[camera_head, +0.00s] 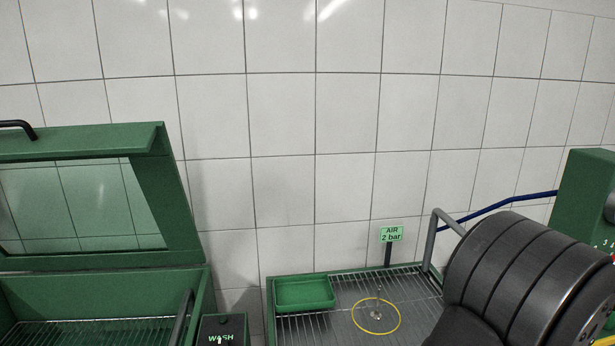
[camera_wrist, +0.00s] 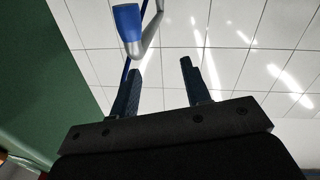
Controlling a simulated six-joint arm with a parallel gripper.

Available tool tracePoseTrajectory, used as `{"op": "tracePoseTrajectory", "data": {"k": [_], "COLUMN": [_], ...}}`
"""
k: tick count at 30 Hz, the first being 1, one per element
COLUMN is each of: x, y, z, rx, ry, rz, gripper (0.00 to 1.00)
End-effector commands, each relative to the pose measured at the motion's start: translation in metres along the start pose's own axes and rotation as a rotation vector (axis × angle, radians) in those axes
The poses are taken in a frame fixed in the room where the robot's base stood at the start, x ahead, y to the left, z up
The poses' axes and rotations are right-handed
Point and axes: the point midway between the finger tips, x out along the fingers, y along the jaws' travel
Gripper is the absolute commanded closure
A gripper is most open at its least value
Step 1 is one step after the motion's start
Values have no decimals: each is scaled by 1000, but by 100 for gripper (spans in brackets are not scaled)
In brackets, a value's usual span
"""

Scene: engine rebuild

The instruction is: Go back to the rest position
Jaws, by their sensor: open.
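My gripper (camera_wrist: 160,80) shows in the wrist view with its two dark fingers spread apart. It is open, and nothing is between the fingers. The white tiled wall fills the view beyond the fingertips. In the head view a thick black ribbed part of my arm fills the lower right, and the gripper itself is not visible there.
A green wash cabinet (camera_head: 180,215) with its windowed lid raised stands at the left. A wire-rack bench holds a green tray (camera_head: 304,293), a yellow ring (camera_head: 358,319) and an "AIR 2 bar" sign (camera_head: 391,234). A blue-ended grey pipe (camera_wrist: 129,22) is close to the left finger.

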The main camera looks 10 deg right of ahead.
Motion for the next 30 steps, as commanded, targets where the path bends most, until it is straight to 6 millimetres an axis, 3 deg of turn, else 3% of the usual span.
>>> {"op": "tracePoseTrajectory", "data": {"k": [13,24,30], "x": [-83,-10,15], "y": [0,-2,-1], "z": [0,0,0], "rx": [0,0,0], "ry": [0,2,1], "rz": [1,-5,-3], "gripper": [57,57,57]}}
